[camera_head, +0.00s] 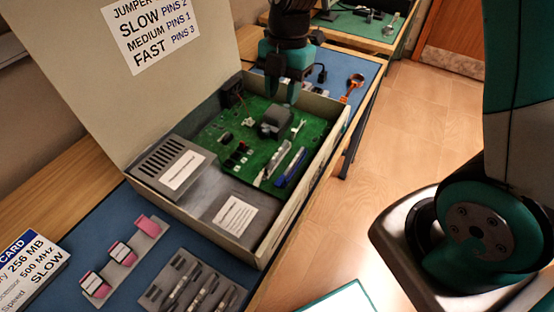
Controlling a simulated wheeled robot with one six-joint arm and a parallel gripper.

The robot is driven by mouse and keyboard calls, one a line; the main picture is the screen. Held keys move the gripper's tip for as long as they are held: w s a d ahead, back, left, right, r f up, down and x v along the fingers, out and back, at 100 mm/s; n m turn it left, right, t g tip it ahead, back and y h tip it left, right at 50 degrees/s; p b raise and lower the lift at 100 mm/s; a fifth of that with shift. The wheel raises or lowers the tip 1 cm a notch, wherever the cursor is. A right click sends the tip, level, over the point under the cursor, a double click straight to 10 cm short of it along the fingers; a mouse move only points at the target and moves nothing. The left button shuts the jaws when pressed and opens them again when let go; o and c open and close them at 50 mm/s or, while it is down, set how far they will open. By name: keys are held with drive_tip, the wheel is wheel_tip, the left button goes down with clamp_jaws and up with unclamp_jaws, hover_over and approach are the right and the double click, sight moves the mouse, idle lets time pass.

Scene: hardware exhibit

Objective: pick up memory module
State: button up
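An open computer case (330,122) holds a green circuit board (215,128). A long blue stick (291,168) lies along the board's right side, with a pale stick (275,160) beside it. Either looks like a memory module, but I cannot tell for sure. My gripper (282,98) hangs over the back part of the board, pointing down, behind the dark block (273,122). Its two fingers look apart with nothing visible between them. The sticks are in front of it, clear of its fingers.
The case's raised lid (110,110) stands at the left. A grey tray (160,295) with dark slim parts and a grey strip with pink-topped cards (122,254) lie on the blue mat in front. A card box (30,268) is at left. An orange-handled tool (352,84) lies behind.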

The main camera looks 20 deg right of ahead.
sight(277, 153)
drive_tip(key=f, duration=0.5)
drive_tip(key=s+a+f+p, duration=0.1)
drive_tip(key=f, duration=0.4)
drive_tip(key=a+f+p, duration=0.1)
drive_tip(key=f, duration=0.5)
drive_tip(key=shift+s+f, duration=0.1)
drive_tip(key=shift+s, duration=0.3)
drive_tip(key=shift+c, duration=0.4)
clamp_jaws()
